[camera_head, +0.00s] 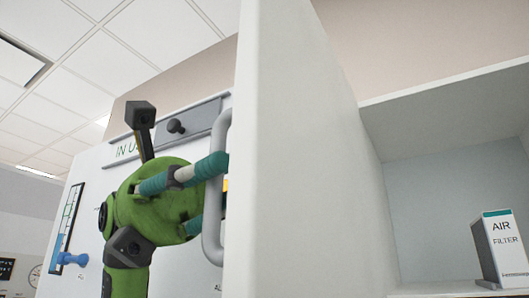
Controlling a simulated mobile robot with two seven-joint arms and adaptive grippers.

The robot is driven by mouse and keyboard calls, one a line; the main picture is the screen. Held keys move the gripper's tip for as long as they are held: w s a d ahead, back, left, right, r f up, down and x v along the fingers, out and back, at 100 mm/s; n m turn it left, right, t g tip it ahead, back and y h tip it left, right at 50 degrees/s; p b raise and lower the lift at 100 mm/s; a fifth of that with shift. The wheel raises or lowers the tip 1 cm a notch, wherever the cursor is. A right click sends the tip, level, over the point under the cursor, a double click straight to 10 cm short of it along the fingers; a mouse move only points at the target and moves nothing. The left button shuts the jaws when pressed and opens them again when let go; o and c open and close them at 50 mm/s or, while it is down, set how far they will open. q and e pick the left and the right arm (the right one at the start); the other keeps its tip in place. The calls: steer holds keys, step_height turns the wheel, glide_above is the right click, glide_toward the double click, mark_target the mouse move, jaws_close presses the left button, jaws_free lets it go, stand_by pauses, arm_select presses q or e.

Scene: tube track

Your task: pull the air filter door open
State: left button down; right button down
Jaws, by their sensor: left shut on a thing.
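The air filter door (300,170) is a tall white panel in the middle of the head view. It stands swung out from an open white compartment on its right. Its pale grey bar handle (212,245) is on the door's left side. My left gripper (213,190), green with teal fingers, comes in from the left and is shut on the handle. Its fingertips are partly hidden at the handle. My right gripper is not in view.
Behind my left gripper is a white panel with a dark knob (176,127) and a blue gauge with a blue handle (70,259). The compartment's upper part is empty.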

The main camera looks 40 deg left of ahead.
arm_select(q)
steer(key=shift+a+r+m+g, duration=0.1)
steer(key=shift+a+m+g, duration=0.3)
steer(key=shift+a+g, duration=0.5)
steer(key=shift+a, duration=0.1)
steer(key=c, duration=1.2)
jaws_free()
steer(key=shift+s, duration=0.1)
steer(key=shift+o, duration=0.2)
steer(key=w+a, duration=0.2)
steer(key=a, duration=0.9)
steer(key=shift+a, duration=0.3)
steer(key=shift+w, duration=0.1)
